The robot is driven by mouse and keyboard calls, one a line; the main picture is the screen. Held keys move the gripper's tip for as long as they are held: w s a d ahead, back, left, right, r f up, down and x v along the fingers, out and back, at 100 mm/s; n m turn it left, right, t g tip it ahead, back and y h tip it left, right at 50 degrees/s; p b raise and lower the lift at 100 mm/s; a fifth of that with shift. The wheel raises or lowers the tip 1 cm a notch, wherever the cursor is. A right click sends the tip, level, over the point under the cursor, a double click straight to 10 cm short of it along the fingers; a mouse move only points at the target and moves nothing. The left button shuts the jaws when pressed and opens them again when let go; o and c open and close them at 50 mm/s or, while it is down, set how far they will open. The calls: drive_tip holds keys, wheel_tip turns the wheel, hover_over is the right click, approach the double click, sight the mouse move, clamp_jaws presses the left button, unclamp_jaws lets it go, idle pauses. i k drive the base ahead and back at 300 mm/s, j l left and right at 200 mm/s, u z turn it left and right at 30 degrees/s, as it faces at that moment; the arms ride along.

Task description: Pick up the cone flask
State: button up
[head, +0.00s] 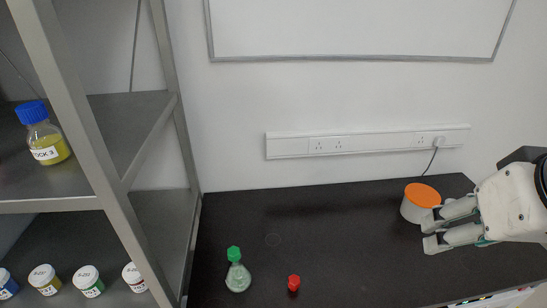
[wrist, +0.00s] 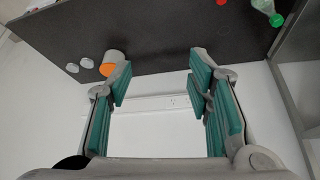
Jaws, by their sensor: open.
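The cone flask (head: 238,279), clear with a green stopper, stands upright on the black bench at the front left in the head view. In the wrist view the flask (wrist: 262,5) is at the top right, cut by the edge, its green stopper (wrist: 276,20) visible. My gripper (head: 431,234) is at the right of the head view, far right of the flask and beside an orange-topped white container. In the wrist view my gripper (wrist: 158,88) is open, with green finger pads wide apart and nothing between them.
The white container with orange top (head: 420,203) stands close to my fingers. A small red-capped item (head: 293,283) is right of the flask. A metal shelf (head: 88,110) at left holds a blue-capped bottle (head: 44,136) and several jars. The bench middle is clear. Wall sockets (head: 365,142) are behind.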

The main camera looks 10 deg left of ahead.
sight(238, 278)
drive_tip(key=k+l+u, duration=0.15)
drive_tip(key=u, duration=1.45)
